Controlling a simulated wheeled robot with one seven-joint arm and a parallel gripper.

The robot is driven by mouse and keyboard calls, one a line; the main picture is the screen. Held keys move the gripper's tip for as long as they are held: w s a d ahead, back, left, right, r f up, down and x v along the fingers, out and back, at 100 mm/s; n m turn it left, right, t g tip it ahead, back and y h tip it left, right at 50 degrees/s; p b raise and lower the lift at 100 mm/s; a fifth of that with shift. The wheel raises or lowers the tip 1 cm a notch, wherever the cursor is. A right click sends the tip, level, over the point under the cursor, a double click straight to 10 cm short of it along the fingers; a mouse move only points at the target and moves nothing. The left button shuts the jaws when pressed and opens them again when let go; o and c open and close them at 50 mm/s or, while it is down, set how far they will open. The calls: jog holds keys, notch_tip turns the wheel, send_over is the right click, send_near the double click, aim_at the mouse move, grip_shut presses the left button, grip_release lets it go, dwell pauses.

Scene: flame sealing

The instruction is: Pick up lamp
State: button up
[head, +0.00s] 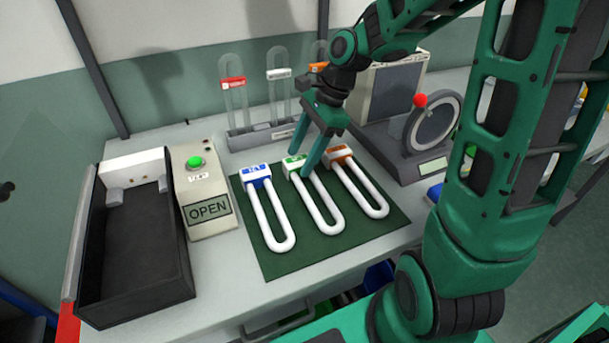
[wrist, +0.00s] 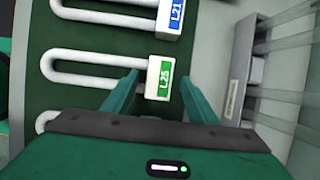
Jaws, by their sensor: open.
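Three white U-shaped lamps lie flat on a dark green mat (head: 385,245). Their end blocks carry a blue label on the left lamp (head: 282,235), green on the middle lamp (head: 322,215) and orange on the right lamp (head: 370,205). My gripper (head: 318,155) is open above the green-labelled block. In the wrist view the two fingertips of my gripper (wrist: 160,72) stand either side of the green L25 block (wrist: 158,80). I cannot tell whether they touch it. The blue L21 lamp (wrist: 170,15) is beside it. The orange lamp (wrist: 42,121) is mostly hidden by my gripper.
A black open tray (head: 135,245) and a box with a green button and OPEN sign (head: 207,205) stand left. A rack (head: 262,135) holding upright clear tubes stands behind the mat. A device with a round dial (head: 432,125) and red knob is at right.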

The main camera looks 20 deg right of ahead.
jog(key=shift+f, duration=0.1)
jog(key=shift+c, duration=0.3)
jog(key=c, duration=1.2)
